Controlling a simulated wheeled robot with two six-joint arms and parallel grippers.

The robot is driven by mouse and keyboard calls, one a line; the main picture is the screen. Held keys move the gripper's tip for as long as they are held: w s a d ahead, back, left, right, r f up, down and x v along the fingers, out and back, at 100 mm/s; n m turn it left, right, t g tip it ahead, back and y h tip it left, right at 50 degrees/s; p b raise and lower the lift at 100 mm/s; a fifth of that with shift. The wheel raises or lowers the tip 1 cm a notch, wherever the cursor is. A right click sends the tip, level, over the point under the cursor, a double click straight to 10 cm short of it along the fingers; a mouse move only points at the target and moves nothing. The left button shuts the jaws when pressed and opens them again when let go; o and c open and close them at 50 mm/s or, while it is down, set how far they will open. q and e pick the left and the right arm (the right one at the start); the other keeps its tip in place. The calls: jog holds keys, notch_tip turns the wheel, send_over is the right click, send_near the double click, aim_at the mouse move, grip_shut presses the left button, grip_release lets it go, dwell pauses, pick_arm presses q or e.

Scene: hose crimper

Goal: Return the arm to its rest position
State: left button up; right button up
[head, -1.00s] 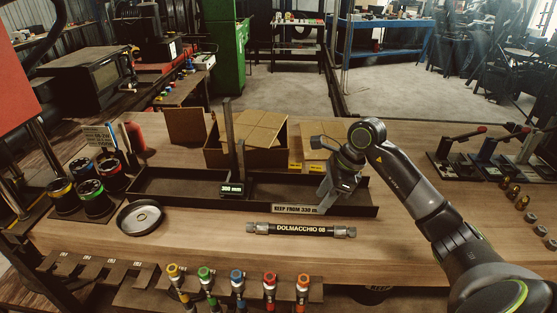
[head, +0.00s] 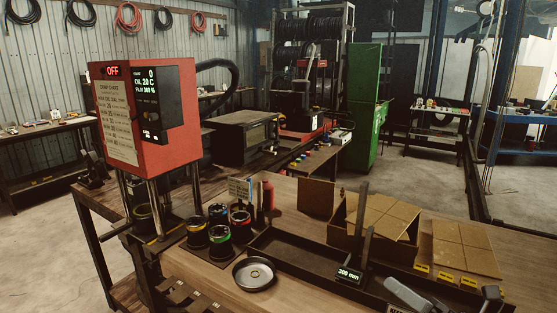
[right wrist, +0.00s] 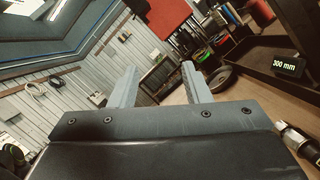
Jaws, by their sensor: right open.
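My right gripper (right wrist: 157,80) is open in the right wrist view, with its two grey fingers apart and nothing between them. In the head view only part of it shows, as a grey piece (head: 407,295) at the bottom right edge, over the near side of the long dark tray (head: 290,268). Most of the right arm is below the picture. My left gripper is not in view. In the right wrist view a metal hose fitting (right wrist: 297,140) shows at the lower right, apart from the fingers.
The red crimper (head: 170,110), its display reading OFF, stands at left. Several die cups (head: 218,228) and a round dish (head: 254,275) are on the workbench (head: 215,275). An upright stop with a 300 mm display (head: 348,274) and a cardboard box (head: 375,222) are right of them.

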jog(key=d+m+t+h, duration=0.6)
jog(key=m+t+h, duration=0.15)
jog(key=m, duration=0.55)
jog(key=s+d+f+m+g+h, duration=0.45)
jog(key=f+m+h, duration=0.25)
jog(key=m, duration=0.3)
jog(key=s+d+f+m+g+h, duration=0.3)
jog(key=s+d+f+m+h, duration=0.15)
jog(key=f+m+h, duration=0.35)
jog(key=s+a+f+m+g+y, duration=0.35)
jog(key=s+f+g, duration=0.2)
jog(key=s, duration=0.35)
jog(key=s+a+f+m+g+y, duration=0.2)
jog(key=s+a+f+m+g, duration=0.25)
jog(key=s, duration=0.45)
notch_tip(320, 180, down, 28)
jog(key=d+r+n+g+b, duration=0.1)
jog(key=d+g, duration=0.1)
jog(key=d, duration=0.1)
jog(key=s+a+f+g+b, duration=0.1)
jog(key=s+f, duration=1.4)
jog(key=f, duration=0.1)
jog(key=shift+a+f+y, duration=0.35)
jog(key=shift+f+y, duration=0.05)
